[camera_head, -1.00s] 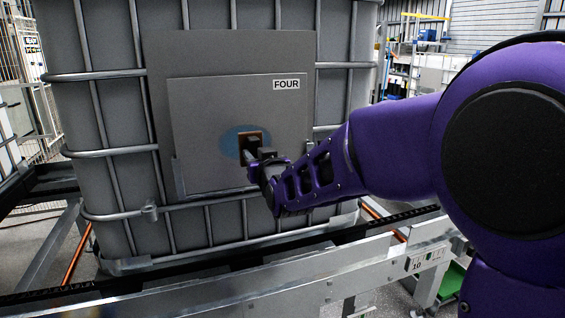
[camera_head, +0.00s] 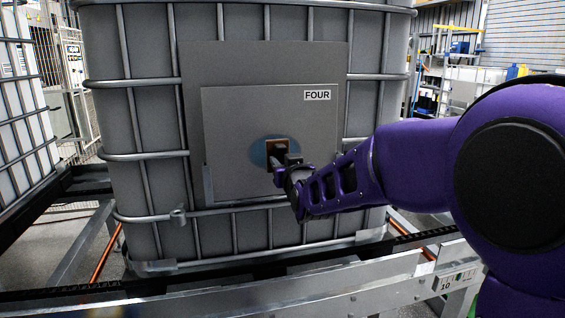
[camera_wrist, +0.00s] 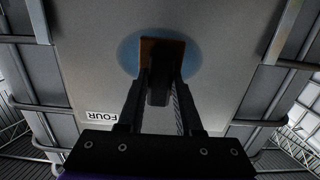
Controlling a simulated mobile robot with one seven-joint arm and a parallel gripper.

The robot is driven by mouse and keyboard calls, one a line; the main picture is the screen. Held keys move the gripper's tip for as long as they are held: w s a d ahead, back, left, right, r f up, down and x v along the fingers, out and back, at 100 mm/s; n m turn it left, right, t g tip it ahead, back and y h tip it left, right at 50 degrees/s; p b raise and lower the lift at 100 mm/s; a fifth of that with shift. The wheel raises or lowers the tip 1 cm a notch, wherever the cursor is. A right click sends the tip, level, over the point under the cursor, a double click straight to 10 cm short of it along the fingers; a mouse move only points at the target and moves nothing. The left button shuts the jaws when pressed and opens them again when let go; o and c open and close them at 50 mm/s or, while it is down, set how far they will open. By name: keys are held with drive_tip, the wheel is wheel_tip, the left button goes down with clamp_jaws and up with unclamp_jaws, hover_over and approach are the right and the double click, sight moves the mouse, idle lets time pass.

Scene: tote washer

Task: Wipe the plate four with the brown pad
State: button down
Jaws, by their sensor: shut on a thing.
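The plate four (camera_head: 232,115) is a grey square panel with a white label reading FOUR at its upper right. It stands upright on the front of a caged tank and also shows in the wrist view (camera_wrist: 91,68). A round blue patch (camera_head: 258,154) lies on its lower middle. My gripper (camera_head: 279,161) is shut on the brown pad (camera_head: 277,145), which is at the blue patch. In the wrist view the pad (camera_wrist: 151,47) sits between the fingertips, over the patch; whether it touches the plate I cannot tell. The gripper and pad hide part of the patch.
The tank's metal cage bars (camera_head: 130,157) surround the plate. A conveyor rail (camera_head: 260,303) runs across the front below the tank. Another caged tank (camera_head: 22,120) stands at the left. The plate's upper area is clear.

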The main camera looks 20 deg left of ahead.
drive_tip(key=shift+w, duration=0.1)
drive_tip(key=shift+x, duration=1.45)
drive_tip(key=shift+s+a+f+b, duration=0.45)
drive_tip(key=shift+a+f+b, duration=0.1)
drive_tip(key=shift+b, duration=0.15)
drive_tip(key=shift+s+a+f+b, duration=0.3)
drive_tip(key=shift+s+a+f, duration=0.1)
drive_tip(key=shift+a, duration=0.2)
drive_tip(key=shift+s+a+f+b, duration=0.3)
drive_tip(key=shift+s+a+f, duration=0.1)
drive_tip(key=shift+a, duration=0.15)
drive_tip(key=shift+s+a+f+b, duration=0.3)
drive_tip(key=shift+s+a, duration=0.1)
drive_tip(key=shift+a, duration=0.2)
drive_tip(key=w+d, duration=0.5)
drive_tip(key=d, duration=0.4)
drive_tip(key=shift+w+d, duration=0.2)
drive_tip(key=shift+w, duration=0.2)
